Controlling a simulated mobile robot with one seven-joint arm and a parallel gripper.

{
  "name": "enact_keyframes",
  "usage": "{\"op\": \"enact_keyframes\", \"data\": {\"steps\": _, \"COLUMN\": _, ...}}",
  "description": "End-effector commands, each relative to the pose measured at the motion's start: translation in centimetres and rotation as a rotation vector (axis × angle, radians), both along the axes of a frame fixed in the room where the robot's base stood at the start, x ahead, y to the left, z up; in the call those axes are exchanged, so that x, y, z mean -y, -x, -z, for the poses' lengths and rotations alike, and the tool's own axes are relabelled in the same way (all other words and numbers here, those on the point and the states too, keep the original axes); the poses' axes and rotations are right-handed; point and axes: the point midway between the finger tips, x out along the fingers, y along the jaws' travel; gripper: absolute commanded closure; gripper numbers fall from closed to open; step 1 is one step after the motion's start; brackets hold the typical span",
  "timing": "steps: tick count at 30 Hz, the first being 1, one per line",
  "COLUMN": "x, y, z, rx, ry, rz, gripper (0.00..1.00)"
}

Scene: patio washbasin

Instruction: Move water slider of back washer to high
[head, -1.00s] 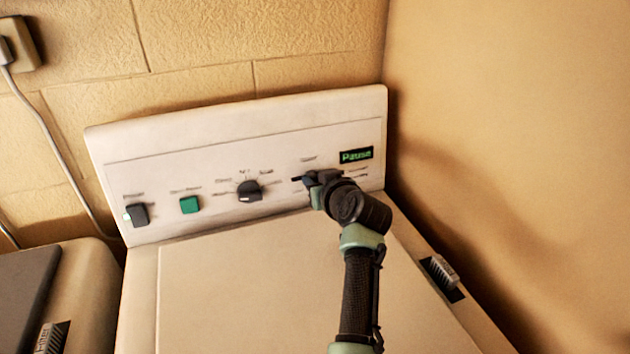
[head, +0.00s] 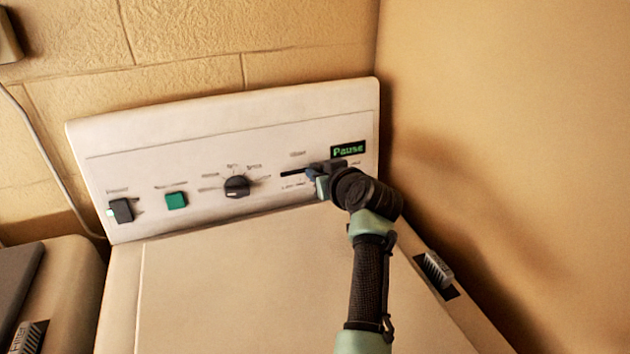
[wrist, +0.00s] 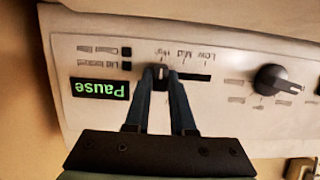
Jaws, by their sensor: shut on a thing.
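The washer's white control panel (head: 210,150) stands at the back of its lid, against the wall. The water slider's dark slot (head: 294,173) is at the panel's right, below the lit "Pause" display (head: 348,151). My gripper (head: 318,172) is at the slot's right part and hides that end in the head view. In the wrist view, where the panel appears upside down, my gripper's fingers (wrist: 165,75) close around the small dark slider knob (wrist: 161,73). The knob is by the "High" label; the empty slot (wrist: 197,77) runs on towards "Low".
Left of the slider are a black dial (head: 237,187), a green button (head: 176,200) and a dark power switch (head: 121,210). A plain wall (head: 500,120) rises close on the right. Another machine (head: 75,275) stands at the lower left.

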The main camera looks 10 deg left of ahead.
Motion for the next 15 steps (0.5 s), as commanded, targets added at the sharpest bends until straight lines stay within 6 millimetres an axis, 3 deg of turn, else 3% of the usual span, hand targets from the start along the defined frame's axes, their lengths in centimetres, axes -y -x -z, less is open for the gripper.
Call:
{"op": "enact_keyframes", "data": {"steps": 7, "x": 0.81, "y": -0.26, "z": -0.03, "rx": 0.004, "ry": 0.002, "rz": 0.016, "gripper": 1.00}}
{"op": "enact_keyframes", "data": {"steps": 8, "x": 0.81, "y": -0.27, "z": -0.04, "rx": 0.004, "ry": 0.002, "rz": 0.016, "gripper": 0.72}}
{"op": "enact_keyframes", "data": {"steps": 9, "x": 0.81, "y": -0.27, "z": -0.05, "rx": 0.004, "ry": 0.002, "rz": 0.017, "gripper": 0.65}}
{"op": "enact_keyframes", "data": {"steps": 12, "x": 0.74, "y": -0.25, "z": -0.06, "rx": 0.003, "ry": 0.001, "rz": 0.015, "gripper": 0.47}}
{"op": "enact_keyframes", "data": {"steps": 15, "x": 0.63, "y": -0.21, "z": -0.06, "rx": 0.003, "ry": 0.001, "rz": 0.013, "gripper": 0.47}}
